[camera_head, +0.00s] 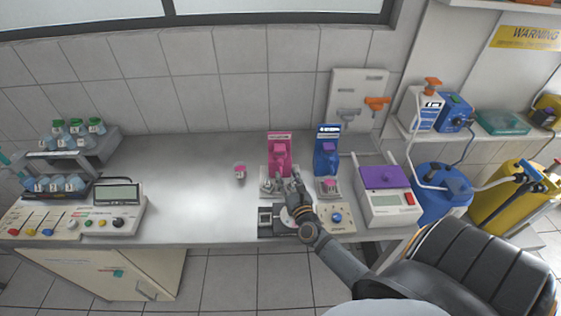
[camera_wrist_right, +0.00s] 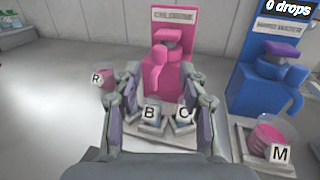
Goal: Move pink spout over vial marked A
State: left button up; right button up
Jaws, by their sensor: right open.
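The pink dispenser (camera_head: 279,150) stands upright at the back of the bench. Its pink spout (camera_wrist_right: 160,75) points down in the right wrist view. My right gripper (camera_head: 292,189) is open in front of it. In the wrist view its two fingers (camera_wrist_right: 163,100) stand either side of small vials under the spout, labelled B (camera_wrist_right: 150,114) and C (camera_wrist_right: 183,115). I see no contact with the spout. No label A can be read; other vials may be hidden behind the fingers. My left gripper is not in view.
A blue dispenser (camera_head: 327,152) stands to the right, with vial M (camera_wrist_right: 270,138) before it. Vial R (camera_head: 240,172) stands left of the pink dispenser. A purple-topped scale (camera_head: 385,196) is right. A rack of blue vials (camera_head: 75,150) is far left. The bench left of centre is clear.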

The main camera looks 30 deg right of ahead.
aim_at(281, 164)
jog(key=x, duration=0.8)
jog(key=shift+c, duration=0.4)
grip_shut()
